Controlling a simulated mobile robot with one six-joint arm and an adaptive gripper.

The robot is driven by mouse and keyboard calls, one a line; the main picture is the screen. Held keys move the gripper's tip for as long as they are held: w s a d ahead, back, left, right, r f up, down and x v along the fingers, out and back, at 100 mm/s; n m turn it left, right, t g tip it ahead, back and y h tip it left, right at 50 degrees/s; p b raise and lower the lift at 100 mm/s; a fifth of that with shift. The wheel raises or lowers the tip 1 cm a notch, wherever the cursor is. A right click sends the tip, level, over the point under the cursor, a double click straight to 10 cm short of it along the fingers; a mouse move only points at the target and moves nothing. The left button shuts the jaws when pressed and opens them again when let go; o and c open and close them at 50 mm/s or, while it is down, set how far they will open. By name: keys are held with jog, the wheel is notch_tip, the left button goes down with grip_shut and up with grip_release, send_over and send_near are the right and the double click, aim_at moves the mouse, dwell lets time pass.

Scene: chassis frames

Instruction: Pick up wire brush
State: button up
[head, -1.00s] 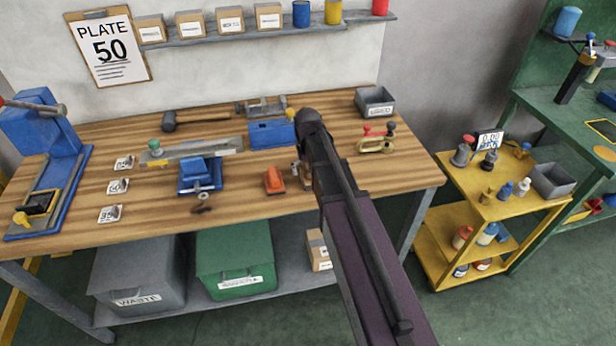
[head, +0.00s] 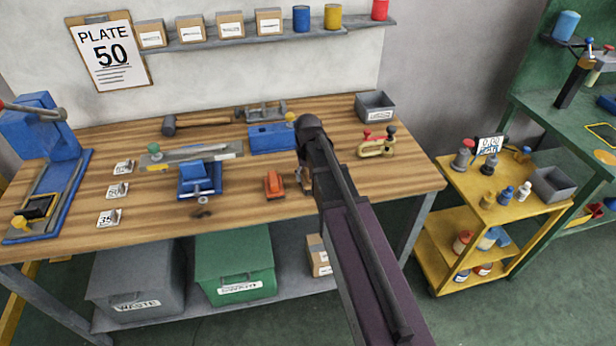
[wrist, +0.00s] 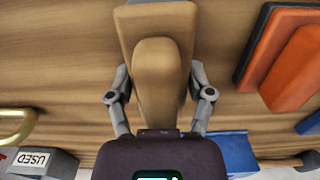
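The wire brush shows in the wrist view as a tan wooden block with a rounded raised handle (wrist: 158,70), directly between my fingers. Its bristles are not visible. My gripper (wrist: 160,75) has one finger along each long side of the wood, and both fingers appear to press against it. The fingertips are partly hidden by the wood. In the head view my gripper (head: 306,186) is low over the front right part of the workbench (head: 245,208), and my arm hides most of the brush.
An orange tool (head: 274,184) lies just left of my gripper. A blue box (head: 270,138) stands behind it. A brass clamp (head: 376,145) and a grey bin (head: 375,106) are to the right. A blue vise (head: 199,180) is further left.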

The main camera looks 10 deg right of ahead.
jog(key=shift+c, duration=0.4)
jog(key=shift+r, duration=0.15)
notch_tip(320, 180, up, 3)
jog(key=p, duration=0.3)
jog(key=s+d+r+p, duration=0.1)
jog(key=s+p, duration=0.1)
jog(key=s, duration=1.4)
jog(key=shift+d+r, duration=0.25)
jog(key=shift+r, duration=0.1)
jog(key=o, duration=0.6)
jog(key=c, duration=0.4)
